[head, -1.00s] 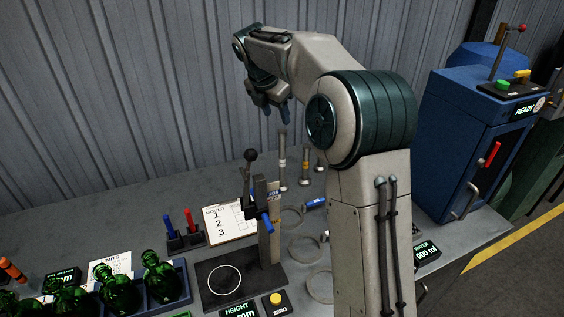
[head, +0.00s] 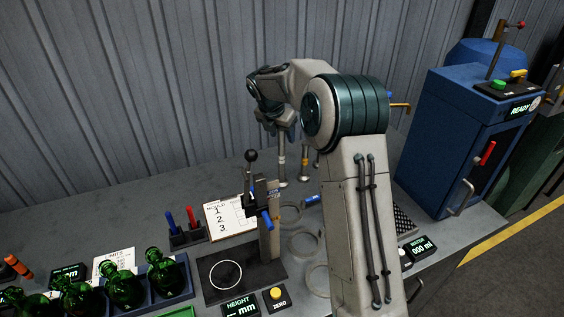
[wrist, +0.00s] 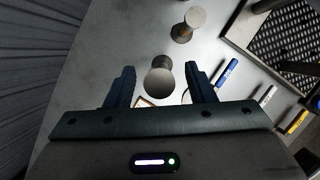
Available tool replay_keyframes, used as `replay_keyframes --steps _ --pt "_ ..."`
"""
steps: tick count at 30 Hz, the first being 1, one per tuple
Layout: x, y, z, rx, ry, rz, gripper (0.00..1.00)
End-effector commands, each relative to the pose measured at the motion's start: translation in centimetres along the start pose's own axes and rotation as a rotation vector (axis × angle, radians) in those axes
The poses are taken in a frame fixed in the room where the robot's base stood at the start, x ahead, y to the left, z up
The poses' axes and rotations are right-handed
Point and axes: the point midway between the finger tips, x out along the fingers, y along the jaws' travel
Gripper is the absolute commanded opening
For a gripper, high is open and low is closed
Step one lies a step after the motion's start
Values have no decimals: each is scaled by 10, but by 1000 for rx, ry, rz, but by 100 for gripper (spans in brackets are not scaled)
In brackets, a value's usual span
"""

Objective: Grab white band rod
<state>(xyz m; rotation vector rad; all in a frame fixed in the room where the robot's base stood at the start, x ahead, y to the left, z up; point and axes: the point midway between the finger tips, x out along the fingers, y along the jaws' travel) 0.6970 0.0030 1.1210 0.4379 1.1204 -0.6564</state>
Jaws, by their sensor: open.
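A slim grey rod with a pale band (head: 282,161) stands upright at the back of the bench. Its band looks whitish, though the picture is small. My gripper (head: 279,133) is open, pointing down over this rod and hiding its top in the head view. In the wrist view a round rod top (wrist: 158,82) shows between the two open fingers, apart from both. A second standing rod, with a yellowish band (head: 304,163), is just right of it; a rod top also shows further off in the wrist view (wrist: 190,20).
A black-handled gauge stand (head: 268,225) stands in front of the rods, with grey rings (head: 303,243) beside it. A blue marker (wrist: 228,72) and a dark mesh tray (wrist: 236,40) lie to the right in the wrist view. The blue cabinet (head: 455,140) is further right.

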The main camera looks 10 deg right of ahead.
Motion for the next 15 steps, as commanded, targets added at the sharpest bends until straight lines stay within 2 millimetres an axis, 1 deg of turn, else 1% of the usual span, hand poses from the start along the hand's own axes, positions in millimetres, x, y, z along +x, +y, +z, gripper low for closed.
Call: replay_keyframes --steps 3,6,13,14,15 --pt "16 -1 0 1 2 -3 49" --pt "23 -1 0 2 0 0 49" --pt "25 0 -1 1 0 0 49" --pt "25 0 -1 1 0 0 44" --pt "25 0 -1 1 0 0 33"
